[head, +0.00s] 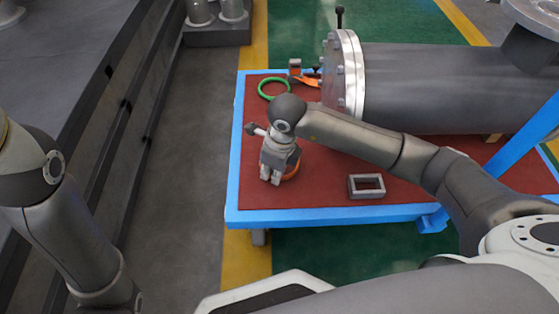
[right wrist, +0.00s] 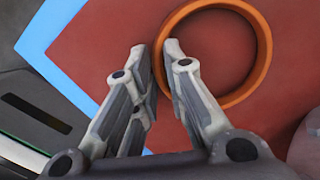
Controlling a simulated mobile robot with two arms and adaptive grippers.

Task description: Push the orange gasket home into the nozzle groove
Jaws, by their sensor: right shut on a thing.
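The orange gasket (right wrist: 265,62) is a ring lying on or just above the red table top; I cannot tell which. In the head view only a bit of it (head: 292,173) shows beside my right gripper (head: 270,182). In the right wrist view the right gripper's fingers (right wrist: 157,50) are shut on the ring's left rim, one finger on each side. The large grey shell (head: 430,85) lies at the right with a bolted flange (head: 347,75). A nozzle-like flange (head: 535,15) is cut off at the top right. No groove is visible. My left gripper is out of view.
On the blue-edged table (head: 235,170) a green ring (head: 262,88) and an orange-handled tool (head: 308,81) lie behind my right gripper. A grey rectangular frame (head: 366,194) lies near the front edge. The red surface between is clear.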

